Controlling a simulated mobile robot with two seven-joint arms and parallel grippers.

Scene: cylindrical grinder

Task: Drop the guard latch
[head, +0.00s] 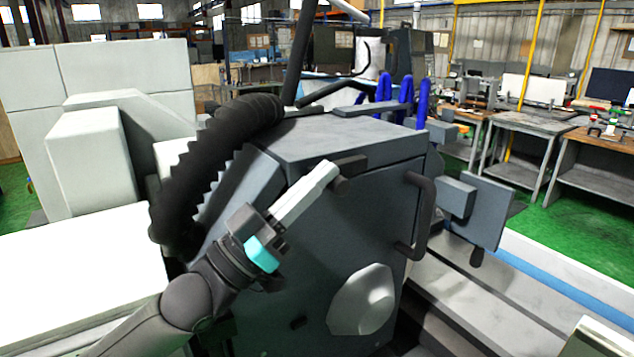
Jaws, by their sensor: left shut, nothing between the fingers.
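The dark grey guard housing (370,215) stands in the middle of the head view. A short dark bar (352,162), which looks like the guard latch, sticks out near the upper edge of its front face and lies nearly level. My left gripper (329,172) reaches up from the lower left, its pale fingers shut and empty. Its fingertips are at the left end of the bar; I cannot tell whether they touch it. My right gripper is out of view.
A dark D-shaped handle (423,215) stands out at the guard's right edge. A thick ribbed black hose (195,165) curves over its left side. Pale machine covers (85,160) fill the left. Workbenches (525,125) stand well behind on a green floor.

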